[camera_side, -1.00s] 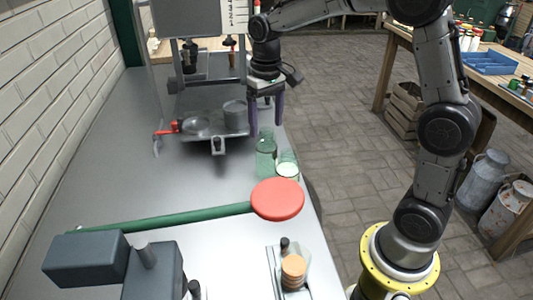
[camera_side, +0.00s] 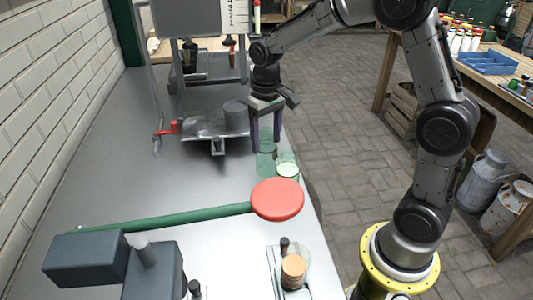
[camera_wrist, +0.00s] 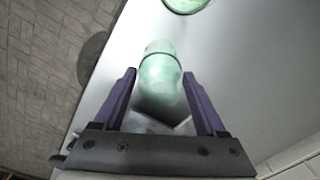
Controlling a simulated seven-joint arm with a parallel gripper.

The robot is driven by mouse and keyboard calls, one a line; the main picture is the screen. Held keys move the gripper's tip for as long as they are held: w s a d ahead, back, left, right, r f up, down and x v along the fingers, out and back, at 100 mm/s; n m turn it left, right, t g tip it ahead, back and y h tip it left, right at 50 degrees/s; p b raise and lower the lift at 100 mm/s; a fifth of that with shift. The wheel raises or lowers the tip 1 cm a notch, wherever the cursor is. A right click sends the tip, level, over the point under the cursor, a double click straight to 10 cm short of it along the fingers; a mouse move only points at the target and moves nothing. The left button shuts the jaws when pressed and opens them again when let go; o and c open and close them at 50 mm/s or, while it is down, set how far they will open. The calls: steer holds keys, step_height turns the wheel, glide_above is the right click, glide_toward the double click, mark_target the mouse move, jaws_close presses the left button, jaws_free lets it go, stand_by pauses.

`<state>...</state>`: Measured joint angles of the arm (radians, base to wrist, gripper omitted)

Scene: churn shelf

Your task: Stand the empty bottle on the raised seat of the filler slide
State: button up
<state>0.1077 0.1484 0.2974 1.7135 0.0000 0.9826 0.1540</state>
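The empty bottle (camera_side: 265,163) is clear green glass and stands upright on the metal bench below my gripper (camera_side: 265,146). In the wrist view the bottle (camera_wrist: 160,78) shows between the two purple fingers of my gripper (camera_wrist: 159,74), with a gap on each side. The gripper is open, and its fingertips are down at the bottle's upper part. The filler slide (camera_side: 217,146) is a grey metal unit behind and left of the bottle. It carries a grey cylinder (camera_side: 236,114) and a round grey piece (camera_side: 197,126); I cannot tell which is the raised seat.
A second green glass vessel (camera_side: 287,170) with a pale top stands close to the bottle's right. A red disc (camera_side: 277,199) on a green bar (camera_side: 165,219) lies in front. A red handle (camera_side: 166,128) juts left of the slide. The bench's middle left is clear.

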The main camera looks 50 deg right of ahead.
mark_target(265, 128)
steer(key=c, duration=0.5)
steer(key=shift+r, duration=0.25)
steer(key=c, duration=0.3)
steer(key=shift+r, duration=1.3)
jaws_close()
steer(key=shift+w+a, duration=0.1)
steer(key=shift+a, duration=0.1)
steer(key=w+a+r+n, duration=0.3)
steer(key=w+r, duration=0.1)
steer(key=r, duration=0.5)
steer(key=shift+w+a+r, duration=0.15)
steer(key=shift+a+r, duration=0.05)
steer(key=shift+a, duration=0.2)
